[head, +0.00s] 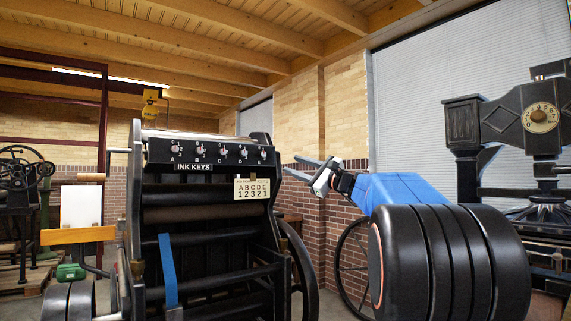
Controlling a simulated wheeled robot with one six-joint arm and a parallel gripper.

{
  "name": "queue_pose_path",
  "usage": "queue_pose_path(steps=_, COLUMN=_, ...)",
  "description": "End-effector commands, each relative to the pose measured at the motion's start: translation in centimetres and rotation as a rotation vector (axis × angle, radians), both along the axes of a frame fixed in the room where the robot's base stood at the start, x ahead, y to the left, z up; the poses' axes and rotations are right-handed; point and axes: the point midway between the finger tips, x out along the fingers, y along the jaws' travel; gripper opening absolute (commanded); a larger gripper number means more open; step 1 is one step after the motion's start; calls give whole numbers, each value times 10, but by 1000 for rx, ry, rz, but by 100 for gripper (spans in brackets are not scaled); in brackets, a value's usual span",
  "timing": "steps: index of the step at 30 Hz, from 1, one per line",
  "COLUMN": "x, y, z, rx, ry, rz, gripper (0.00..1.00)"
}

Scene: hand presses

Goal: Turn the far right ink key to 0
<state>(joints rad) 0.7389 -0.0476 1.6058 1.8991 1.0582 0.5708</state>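A black panel marked INK KEYS (194,167) runs across the top of the black hand press (205,255). It carries a row of several small pale knobs with letters under them, starting with A at the left. The far right ink key (263,154) sits at the panel's right end; its pointer and numbers are too small to read. A cream card (251,189) below the panel reads ABCDE over 12321. My gripper (291,165) is to the right of the panel, pointing left, with its two fingers spread and nothing between them. It looks apart from the key.
A large spoked wheel (352,262) stands to the right of the press. Another black press with a round dial (540,117) stands at the far right. A blue strap (168,270) hangs on the press front. A green object (70,272) is at the left.

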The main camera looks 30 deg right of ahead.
Motion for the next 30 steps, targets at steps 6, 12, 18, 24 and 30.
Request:
queue_pose_path(steps=6, x=-20, y=-7, z=-6, rx=-1, ry=0, rz=-2, gripper=38)
queue_pose_path(steps=12, x=-24, y=-8, z=-8, rx=-1, ry=0, rz=0, gripper=38)
queue_pose_path(steps=18, x=-24, y=-7, z=-8, rx=-1, ry=0, rz=0, gripper=38)
queue_pose_path(steps=24, x=-24, y=-7, z=-7, rx=-1, ry=0, rz=0, gripper=38)
queue_pose_path(steps=30, x=-24, y=12, z=-19, rx=-39, ry=29, rz=13, gripper=38)
